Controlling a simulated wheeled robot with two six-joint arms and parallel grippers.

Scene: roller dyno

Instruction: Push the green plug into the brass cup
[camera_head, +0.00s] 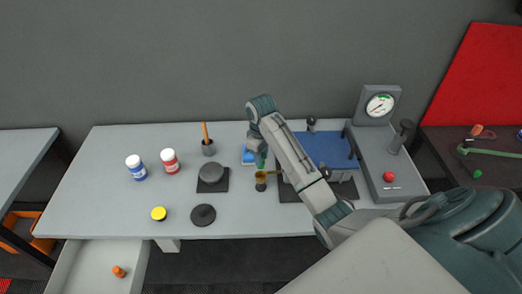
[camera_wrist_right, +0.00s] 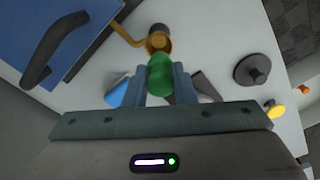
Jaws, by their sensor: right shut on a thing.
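The green plug (camera_wrist_right: 160,80) is between the two fingers of my right gripper (camera_wrist_right: 166,74), which is shut on it in the right wrist view. In the head view, a bit of the green plug (camera_head: 261,161) shows below my right gripper (camera_head: 258,150). The brass cup (camera_head: 260,178), with a handle to its right, stands on the grey table just in front of the plug. In the wrist view the brass cup (camera_wrist_right: 158,44) is just beyond the plug's tip. I cannot tell whether they touch. My left gripper is out of view.
A blue-topped press (camera_head: 325,150) and a gauge console (camera_head: 378,165) are to the right. A dark round weight (camera_head: 211,173), a black lid (camera_head: 203,215), a yellow-capped item (camera_head: 159,213) and two bottles (camera_head: 170,161) are to the left. The table's front left is clear.

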